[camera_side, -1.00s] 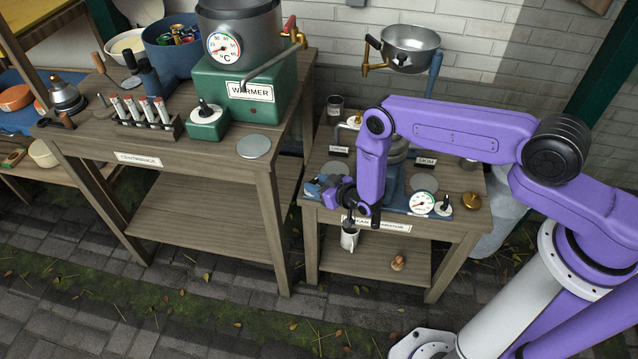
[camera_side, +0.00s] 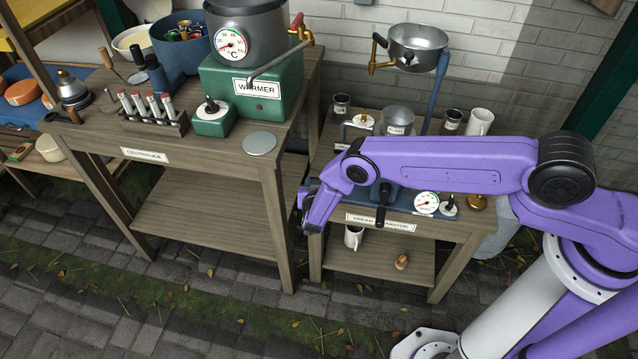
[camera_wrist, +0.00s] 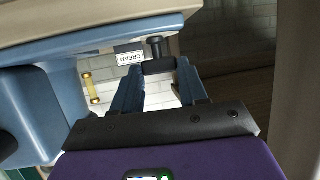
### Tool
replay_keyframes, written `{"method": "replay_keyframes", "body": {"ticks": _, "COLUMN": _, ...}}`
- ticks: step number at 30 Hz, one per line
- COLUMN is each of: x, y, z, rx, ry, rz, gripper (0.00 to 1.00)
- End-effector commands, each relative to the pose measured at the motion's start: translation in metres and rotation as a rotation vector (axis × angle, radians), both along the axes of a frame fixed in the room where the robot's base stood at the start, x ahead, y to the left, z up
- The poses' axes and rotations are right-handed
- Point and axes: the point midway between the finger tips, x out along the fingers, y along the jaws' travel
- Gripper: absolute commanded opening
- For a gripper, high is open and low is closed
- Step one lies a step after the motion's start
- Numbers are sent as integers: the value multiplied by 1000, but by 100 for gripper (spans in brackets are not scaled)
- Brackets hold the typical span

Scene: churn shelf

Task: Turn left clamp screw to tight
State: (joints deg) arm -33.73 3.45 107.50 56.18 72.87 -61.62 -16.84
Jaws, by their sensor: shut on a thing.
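My gripper (camera_wrist: 160,78) has its two blue-grey fingers shut on a dark knob (camera_wrist: 158,67), apparently the left clamp screw, in the wrist view. A short black shaft rises from the knob between the fingertips. In the side view my gripper (camera_side: 304,196) is at the left edge of the cream separator's table, with its fingers mostly hidden behind my wrist. The screw cannot be made out there. The separator's blue base (camera_side: 405,199) is partly covered by my arm. How tight the screw is does not show.
The warmer bench (camera_side: 200,205) stands close to the left of my gripper. A dial (camera_side: 426,203) is on the separator base to the right. A CREAM label (camera_wrist: 129,58) shows beyond the fingers.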

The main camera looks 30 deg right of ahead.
Motion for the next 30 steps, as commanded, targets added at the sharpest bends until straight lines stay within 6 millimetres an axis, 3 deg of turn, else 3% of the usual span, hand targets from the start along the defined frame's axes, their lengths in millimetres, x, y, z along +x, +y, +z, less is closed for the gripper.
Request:
{"method": "replay_keyframes", "body": {"ticks": 12, "x": 2, "y": 3, "z": 0, "rx": 1, "ry": 1, "rz": -142, "gripper": 12}}
{"method": "replay_keyframes", "body": {"ticks": 30, "x": 3, "y": 3, "z": 0, "rx": -1, "ry": 1, "rz": -185, "gripper": 12}}
